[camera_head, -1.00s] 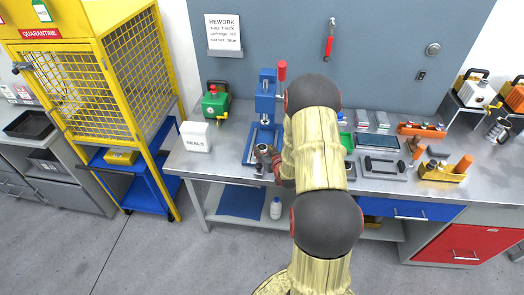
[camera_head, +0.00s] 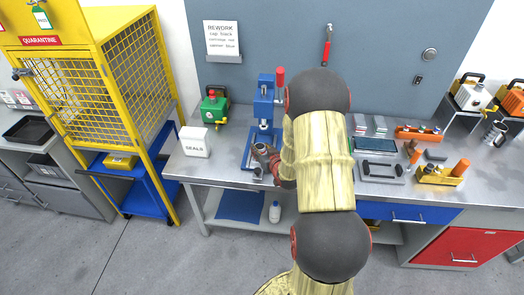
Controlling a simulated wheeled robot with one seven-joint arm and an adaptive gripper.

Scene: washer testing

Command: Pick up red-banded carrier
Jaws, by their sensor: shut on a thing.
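My gripper (camera_head: 264,160) is at the front of the blue press (camera_head: 264,100) on the workbench, near the front edge of the press base. It is shut on a small grey cylindrical piece (camera_head: 258,173), which fits the carrier. The piece is too small and too hidden by the fingers for a red band to show clearly. Whether it touches the bench cannot be told. My arm covers the bench to the right of the press.
A white SEALS box (camera_head: 195,142) and a green canister (camera_head: 214,106) stand left of the press. Trays and tools, including a dark grey tray (camera_head: 381,172), fill the bench right of my arm. The yellow quarantine cage (camera_head: 115,90) stands at the left.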

